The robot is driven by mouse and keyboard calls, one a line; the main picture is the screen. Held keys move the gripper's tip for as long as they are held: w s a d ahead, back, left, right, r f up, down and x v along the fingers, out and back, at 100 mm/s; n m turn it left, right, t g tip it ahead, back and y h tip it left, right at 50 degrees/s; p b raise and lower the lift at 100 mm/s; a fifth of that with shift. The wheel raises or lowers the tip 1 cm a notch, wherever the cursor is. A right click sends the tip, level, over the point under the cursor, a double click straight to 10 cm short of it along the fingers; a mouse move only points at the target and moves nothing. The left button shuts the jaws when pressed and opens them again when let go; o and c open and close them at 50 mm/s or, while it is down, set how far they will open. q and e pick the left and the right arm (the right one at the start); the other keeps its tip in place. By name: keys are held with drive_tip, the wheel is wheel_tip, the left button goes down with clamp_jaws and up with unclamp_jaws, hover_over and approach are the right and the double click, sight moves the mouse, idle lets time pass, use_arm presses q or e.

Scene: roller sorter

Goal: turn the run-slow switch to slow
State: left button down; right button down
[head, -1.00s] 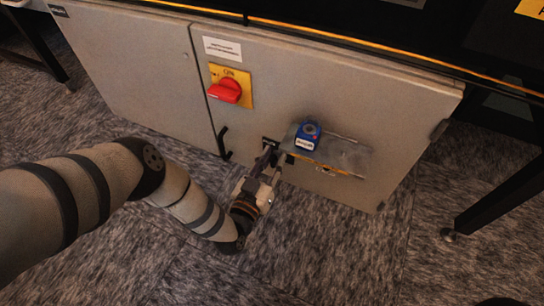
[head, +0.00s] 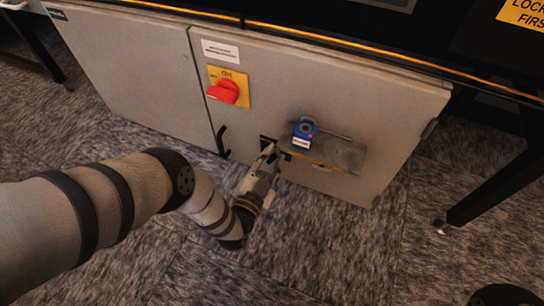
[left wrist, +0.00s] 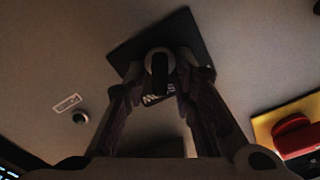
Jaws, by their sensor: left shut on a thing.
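The run-slow switch is a small round knob (left wrist: 159,62) with a dark bar across it, on a black square plate (left wrist: 190,35). In the left wrist view my left gripper (left wrist: 160,78) has its fingertips on both sides of the knob and is shut on it. White lettering shows just below the knob, too dark to read. In the head view my left gripper (head: 270,152) reaches the cabinet front left of the shelf and mostly covers the switch. The bar's exact setting is hard to tell.
A small shelf (head: 345,155) with a blue padlock-like device (head: 304,132) sticks out just right of the gripper. A red rotary handle (head: 226,92) on a yellow plate is above left. A black door handle (head: 222,142) is close on the left. The floor in front is clear.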

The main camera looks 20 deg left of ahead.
use_arm(q)
drive_tip(key=shift+f, duration=0.1)
idle(0.4)
drive_tip(key=c, duration=1.7)
unclamp_jaws()
drive_tip(key=shift+o, duration=0.2)
drive_tip(key=s, duration=1.2)
drive_tip(key=shift+a, duration=0.2)
